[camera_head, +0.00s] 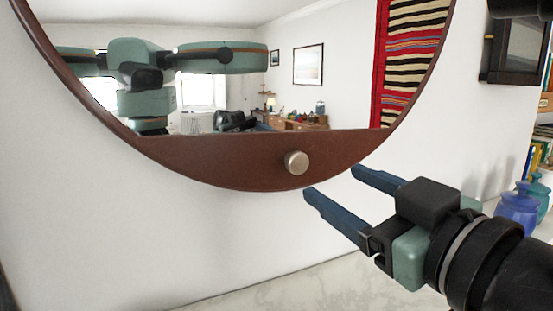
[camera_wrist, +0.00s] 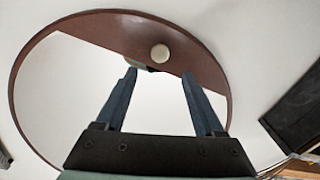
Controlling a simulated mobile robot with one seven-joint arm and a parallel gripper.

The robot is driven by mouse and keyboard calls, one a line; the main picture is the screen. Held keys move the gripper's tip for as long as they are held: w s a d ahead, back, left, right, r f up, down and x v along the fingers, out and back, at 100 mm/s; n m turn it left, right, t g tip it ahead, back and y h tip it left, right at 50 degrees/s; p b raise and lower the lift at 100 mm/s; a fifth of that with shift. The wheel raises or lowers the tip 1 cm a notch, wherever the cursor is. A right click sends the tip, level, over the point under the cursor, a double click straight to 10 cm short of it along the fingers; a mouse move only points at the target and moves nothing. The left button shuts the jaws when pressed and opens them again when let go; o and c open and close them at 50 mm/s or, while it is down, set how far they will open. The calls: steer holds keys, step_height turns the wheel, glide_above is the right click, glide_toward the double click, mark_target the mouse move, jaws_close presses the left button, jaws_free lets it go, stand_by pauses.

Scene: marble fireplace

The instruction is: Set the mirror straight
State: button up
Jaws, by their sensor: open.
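The round mirror (camera_head: 225,160) hangs on the white wall, with a brown wooden rim and a flat brown segment across its bottom. Its top is out of view in the head view. A round silver knob (camera_head: 296,162) sits on that segment. In the wrist view the mirror (camera_wrist: 105,28) shows with its segment slanting down to the right and the knob (camera_wrist: 160,53) on it. My gripper (camera_head: 333,181) is open and empty, just below and right of the knob, with a gap between. In the wrist view the knob appears beyond and between the fingertips (camera_wrist: 158,73).
A pale marble shelf (camera_head: 325,285) runs below the mirror. Blue and teal jars (camera_head: 518,210) stand at the right, near books. The wall below the mirror is clear.

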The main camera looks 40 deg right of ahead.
mark_target(300, 162)
steer(key=p+x, duration=0.3)
steer(key=x, duration=0.7)
steer(key=shift+w+d, duration=0.15)
steer(key=shift+w, duration=0.15)
jaws_close()
stand_by(0.9)
